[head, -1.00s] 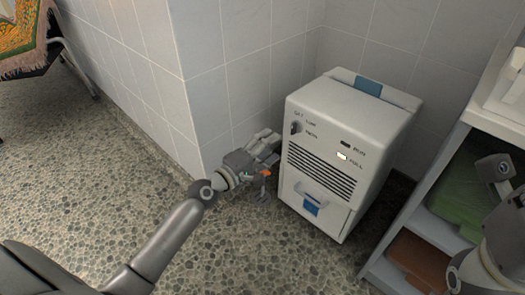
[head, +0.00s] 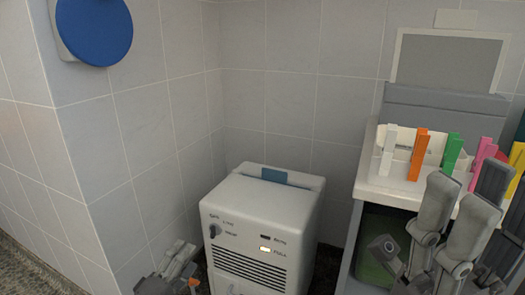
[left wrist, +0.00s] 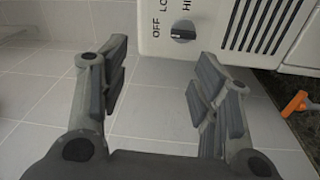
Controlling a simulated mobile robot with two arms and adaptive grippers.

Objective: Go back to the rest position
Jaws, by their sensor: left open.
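My left gripper (head: 178,262) is low in the head view, just left of a white machine (head: 262,212) and near the tiled wall corner. In the left wrist view its two fingers (left wrist: 162,85) are spread apart with nothing between them. The machine's knob (left wrist: 183,31) and vent slots show just beyond the fingertips, apart from them. Grey parts of my right arm (head: 440,225) stand at the right edge of the head view.
A white shelf unit (head: 372,180) at right carries several coloured upright clips and stands close to my right arm. A green item (head: 375,262) lies inside it. A blue disc (head: 95,28) is on the left wall. A small orange thing (left wrist: 296,103) shows at right in the left wrist view.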

